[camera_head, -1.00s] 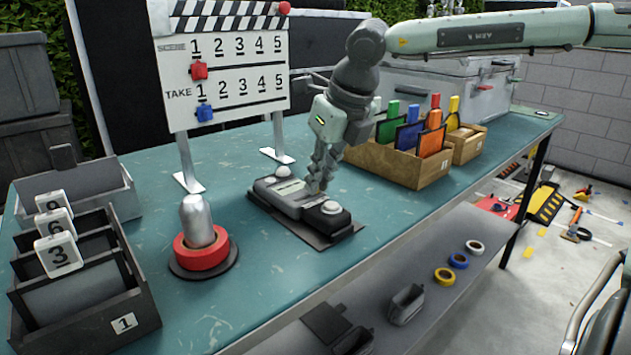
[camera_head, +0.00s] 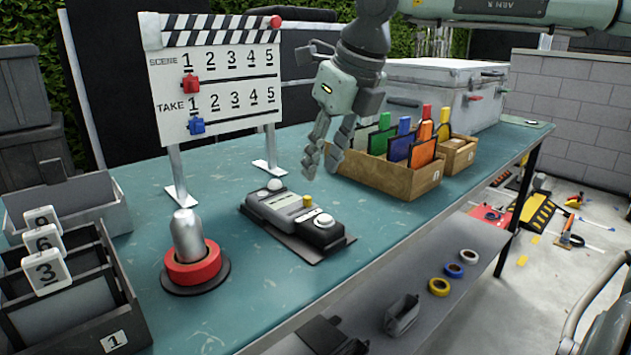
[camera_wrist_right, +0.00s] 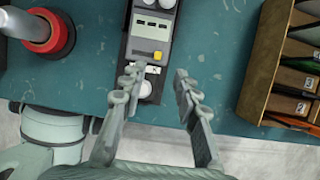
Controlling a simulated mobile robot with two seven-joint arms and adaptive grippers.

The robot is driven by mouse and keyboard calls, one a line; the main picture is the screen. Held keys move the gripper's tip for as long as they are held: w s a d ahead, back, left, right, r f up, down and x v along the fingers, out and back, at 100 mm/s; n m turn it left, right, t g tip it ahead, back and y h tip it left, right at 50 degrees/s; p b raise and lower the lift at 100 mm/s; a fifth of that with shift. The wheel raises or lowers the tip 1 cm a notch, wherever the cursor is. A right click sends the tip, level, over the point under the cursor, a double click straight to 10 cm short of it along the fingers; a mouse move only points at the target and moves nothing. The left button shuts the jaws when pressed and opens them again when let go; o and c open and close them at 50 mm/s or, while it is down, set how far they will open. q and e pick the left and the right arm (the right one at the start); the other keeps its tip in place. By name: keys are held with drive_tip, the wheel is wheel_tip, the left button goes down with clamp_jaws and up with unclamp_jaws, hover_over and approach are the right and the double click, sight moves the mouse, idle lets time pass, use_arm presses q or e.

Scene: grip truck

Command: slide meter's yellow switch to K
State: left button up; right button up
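The meter (camera_head: 285,207) is a grey and black device lying on a dark mat on the teal table, with a white round knob at each end. Its yellow switch (camera_head: 308,200) sits toward the near-right end. In the right wrist view the yellow switch (camera_wrist_right: 158,56) is at the lower right of the grey panel; the letter markings are too small to read. My right gripper (camera_head: 321,165) is open and empty, above and slightly beyond the switch. In the wrist view its fingers (camera_wrist_right: 158,76) are spread apart, with the switch just ahead of them. My left gripper is not in view.
A red ring (camera_head: 193,268) around a silver post stands left of the meter. A clapperboard (camera_head: 215,90) stands behind. A wooden box (camera_head: 385,178) with coloured cards is to the right. Dark bins (camera_head: 120,300) stand at the left. A lower shelf (camera_head: 465,235) holds tape rolls.

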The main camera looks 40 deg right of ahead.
drive_tip(key=shift+v, duration=2.65)
